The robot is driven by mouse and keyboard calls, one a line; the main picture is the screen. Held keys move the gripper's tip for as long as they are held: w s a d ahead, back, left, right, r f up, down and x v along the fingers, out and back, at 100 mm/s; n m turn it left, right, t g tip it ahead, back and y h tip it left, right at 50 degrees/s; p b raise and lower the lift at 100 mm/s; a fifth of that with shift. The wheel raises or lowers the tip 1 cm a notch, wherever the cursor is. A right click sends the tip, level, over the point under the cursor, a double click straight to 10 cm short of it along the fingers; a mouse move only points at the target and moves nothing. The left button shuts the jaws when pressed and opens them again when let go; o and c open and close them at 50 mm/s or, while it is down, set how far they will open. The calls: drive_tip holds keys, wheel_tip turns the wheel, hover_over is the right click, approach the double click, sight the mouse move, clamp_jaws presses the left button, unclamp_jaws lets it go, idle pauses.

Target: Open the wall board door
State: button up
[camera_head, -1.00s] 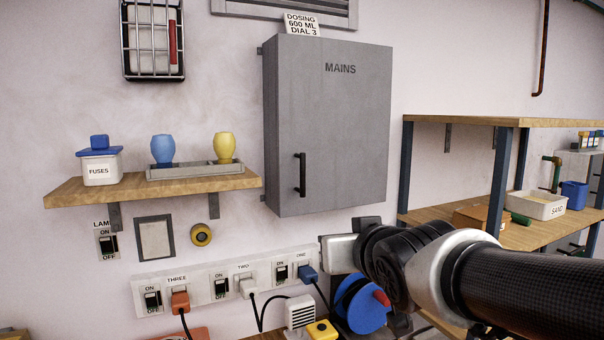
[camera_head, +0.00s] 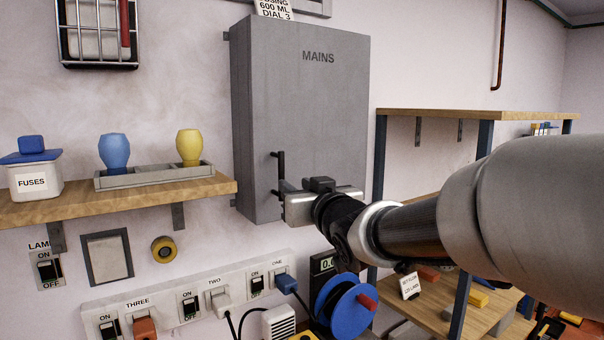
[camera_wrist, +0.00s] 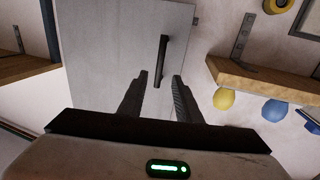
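The grey wall board marked MAINS (camera_head: 305,110) hangs on the wall, and its door looks shut. Its dark vertical bar handle (camera_head: 278,168) is low near the door's left edge. My gripper (camera_head: 283,192) is at the handle's lower part in the head view and partly covers it. In the wrist view my gripper (camera_wrist: 161,75) has its two dark fingers apart, one on each side of the handle's near end (camera_wrist: 160,65). Gaps show between the handle and both fingers. Whether the fingertips reach around the bar in depth is hard to tell.
A wooden shelf (camera_head: 120,198) with a FUSES jar (camera_head: 34,172) and blue (camera_head: 113,152) and yellow (camera_head: 189,147) vessels is left of the board. A socket strip (camera_head: 170,306) and blue reel (camera_head: 343,306) are below. Wooden shelving (camera_head: 480,116) stands to the right.

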sight(282, 175)
drive_tip(key=p+x, duration=0.2)
drive_tip(key=x, duration=0.9)
drive_tip(key=shift+w+a, duration=0.1)
drive_tip(key=shift+w, duration=0.1)
clamp_jaws()
